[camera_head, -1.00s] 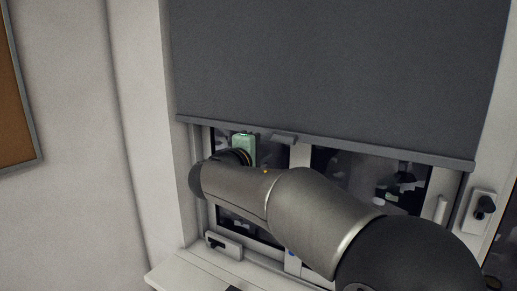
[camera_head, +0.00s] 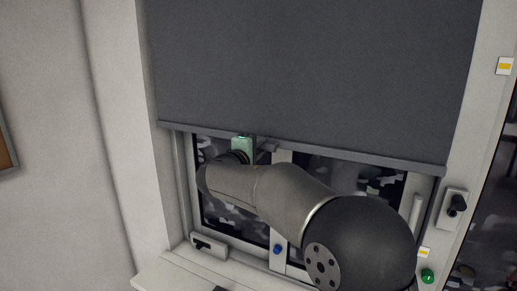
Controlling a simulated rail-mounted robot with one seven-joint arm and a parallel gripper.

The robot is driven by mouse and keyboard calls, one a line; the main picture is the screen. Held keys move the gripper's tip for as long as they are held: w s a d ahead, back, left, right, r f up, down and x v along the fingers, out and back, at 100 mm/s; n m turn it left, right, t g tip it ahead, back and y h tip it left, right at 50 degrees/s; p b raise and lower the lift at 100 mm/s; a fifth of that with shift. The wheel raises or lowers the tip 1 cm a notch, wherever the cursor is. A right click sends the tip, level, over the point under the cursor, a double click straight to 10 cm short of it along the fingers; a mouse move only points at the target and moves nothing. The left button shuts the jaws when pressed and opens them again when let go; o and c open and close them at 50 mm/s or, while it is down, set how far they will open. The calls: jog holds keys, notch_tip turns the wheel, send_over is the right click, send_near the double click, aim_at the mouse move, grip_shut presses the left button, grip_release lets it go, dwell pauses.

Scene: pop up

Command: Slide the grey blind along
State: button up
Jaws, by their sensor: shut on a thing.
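The grey blind (camera_head: 310,75) hangs over the upper part of the window, with a grey bottom bar (camera_head: 360,158) running across it. A small tab (camera_head: 268,146) sticks out near the left-middle of the bar. My gripper (camera_head: 254,146), with a pale green body, is at the bar beside the tab and shut on the blind there. Its fingertips are small and mostly hidden, so the exact grip is hard to see. My arm reaches in from the lower right, covering part of the window.
The window (camera_head: 228,214) shows below the bar. A latch (camera_head: 208,245) sits at its lower left and a black-handled lock (camera_head: 456,206) on the right frame. A blue knob (camera_head: 278,249) and a green knob (camera_head: 428,275) are low down. A white sill (camera_head: 165,275) runs along the bottom.

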notch_tip(320, 180, down, 19)
jog(key=b, duration=2)
jog(key=shift+s+a, duration=0.15)
jog(key=shift+a, duration=0.1)
jog(key=shift+f, duration=0.1)
notch_tip(320, 180, down, 8)
jog(key=b, duration=0.9)
jog(key=shift+f, duration=0.25)
jog(key=o, duration=1)
jog(key=shift+a+r, duration=0.1)
jog(key=shift+r, duration=0.1)
